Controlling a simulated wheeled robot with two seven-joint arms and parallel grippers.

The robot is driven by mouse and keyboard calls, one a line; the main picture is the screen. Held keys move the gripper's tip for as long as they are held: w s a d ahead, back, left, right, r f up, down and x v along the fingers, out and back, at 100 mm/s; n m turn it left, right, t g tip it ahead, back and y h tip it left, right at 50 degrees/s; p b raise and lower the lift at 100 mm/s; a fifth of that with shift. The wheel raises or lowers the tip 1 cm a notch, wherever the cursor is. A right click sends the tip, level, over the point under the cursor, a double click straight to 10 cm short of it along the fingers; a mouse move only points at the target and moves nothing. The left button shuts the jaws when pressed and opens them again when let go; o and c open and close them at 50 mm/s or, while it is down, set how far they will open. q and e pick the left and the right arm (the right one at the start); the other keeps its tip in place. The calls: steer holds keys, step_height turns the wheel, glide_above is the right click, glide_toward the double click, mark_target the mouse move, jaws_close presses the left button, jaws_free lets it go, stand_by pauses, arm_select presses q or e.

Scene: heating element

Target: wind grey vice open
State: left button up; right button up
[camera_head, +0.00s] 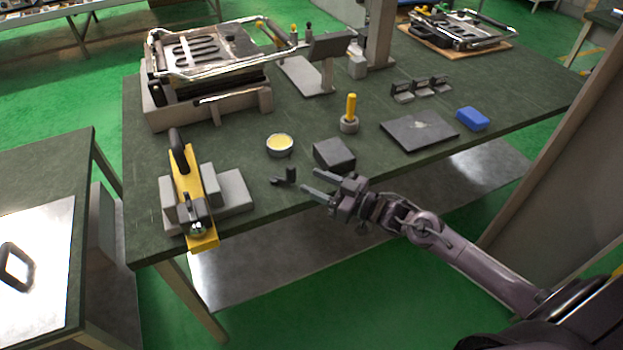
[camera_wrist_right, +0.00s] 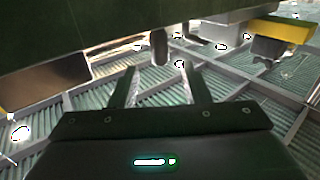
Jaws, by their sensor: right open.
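The grey vice (camera_head: 233,187) stands at the near left corner of the dark green workbench. A yellow bar-shaped tool (camera_head: 187,185) with a black handle lies across it between grey blocks. A round silver part (camera_head: 197,228) shows at the vice's near end. My right gripper (camera_head: 311,181) is open and empty at the bench's front edge, to the right of the vice and apart from it. In the right wrist view, its two fingers (camera_wrist_right: 160,88) are spread. The yellow tool's end (camera_wrist_right: 284,31) shows at the upper right there. My left gripper is not in view.
A small dark bracket (camera_head: 286,178) lies between vice and right gripper. A dark grey block (camera_head: 334,153) and a bowl with yellow content (camera_head: 280,145) stand behind. A heating-element fixture (camera_head: 207,95) occupies the back left. The space before the bench's front edge is free.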

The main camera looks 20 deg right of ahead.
mark_target(293, 176)
steer(key=a+m+t+h, duration=0.1)
steer(key=a+h, duration=0.1)
steer(key=a+m+t+h, duration=0.2)
steer(key=a, duration=0.1)
steer(key=shift+r+t, duration=0.15)
steer(key=shift+t, duration=0.15)
steer(key=shift+w+d+m+h, duration=0.1)
steer(key=shift+w+m+h, duration=0.9)
steer(key=shift+h, duration=0.45)
steer(key=shift+w+d+m+h, duration=0.1)
steer(key=shift+w+m+h, duration=0.9)
steer(key=shift+h, duration=0.5)
steer(key=shift+w+d+m+h, duration=0.1)
steer(key=shift+w+m+h, duration=0.85)
steer(key=shift+h, duration=0.5)
jaws_close()
